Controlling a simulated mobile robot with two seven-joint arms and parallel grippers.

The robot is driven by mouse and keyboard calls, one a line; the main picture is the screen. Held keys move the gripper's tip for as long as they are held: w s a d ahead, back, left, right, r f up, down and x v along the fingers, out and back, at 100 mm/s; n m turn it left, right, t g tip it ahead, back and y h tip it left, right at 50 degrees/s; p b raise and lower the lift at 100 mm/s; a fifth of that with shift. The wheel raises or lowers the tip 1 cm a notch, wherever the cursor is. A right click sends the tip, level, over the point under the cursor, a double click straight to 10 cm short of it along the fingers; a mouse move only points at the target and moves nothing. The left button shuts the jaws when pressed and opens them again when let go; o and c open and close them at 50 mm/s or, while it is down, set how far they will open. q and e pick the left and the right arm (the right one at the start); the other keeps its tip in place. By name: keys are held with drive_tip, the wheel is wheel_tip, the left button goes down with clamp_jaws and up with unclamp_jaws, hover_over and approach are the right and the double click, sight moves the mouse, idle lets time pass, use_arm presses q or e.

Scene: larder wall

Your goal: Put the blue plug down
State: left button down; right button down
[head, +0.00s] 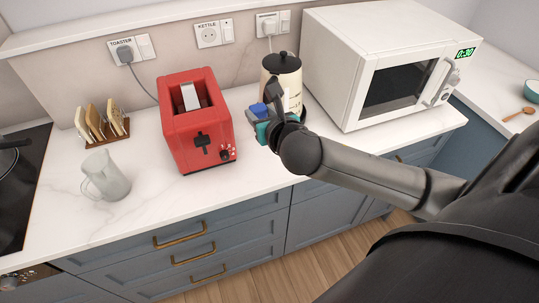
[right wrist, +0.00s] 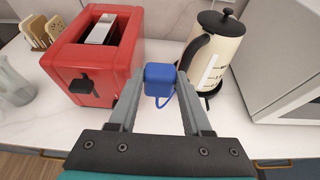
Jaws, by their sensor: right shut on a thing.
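The blue plug (right wrist: 160,76) is between the fingertips of my right gripper (right wrist: 158,90) in the right wrist view, with a short loop of blue cord under it. In the head view the plug (head: 257,109) shows as a small blue patch, partly hidden by the gripper (head: 262,118). My right gripper is shut on the plug and holds it over the counter between the red toaster and the cream kettle. I cannot tell how high above the counter it is. My left gripper is not in view.
The red toaster (head: 196,125) stands left and the kettle (head: 283,75) close behind. A white microwave (head: 345,75) stands right. The wall socket marked KETTLE (head: 208,34) is empty. A glass jug (head: 105,175) and toast rack (head: 100,122) stand left. Counter (head: 150,215) in front of the toaster is clear.

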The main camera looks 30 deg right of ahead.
wheel_tip(320, 180, down, 14)
drive_tip(key=b, duration=0.3)
drive_tip(key=shift+b, duration=0.4)
drive_tip(key=shift+f+b, duration=0.75)
drive_tip(key=shift+f, duration=1.2)
drive_tip(key=shift+f, duration=0.25)
drive_tip(key=shift+f+b, duration=0.3)
drive_tip(key=shift+f, duration=0.05)
drive_tip(key=shift+c, duration=1.7)
unclamp_jaws()
drive_tip(key=shift+r, duration=0.55)
drive_tip(key=shift+s+a+r+p, duration=0.1)
drive_tip(key=shift+s+r+p, duration=0.15)
drive_tip(key=shift+p, duration=0.15)
drive_tip(key=p+v, duration=0.1)
drive_tip(key=v, duration=1)
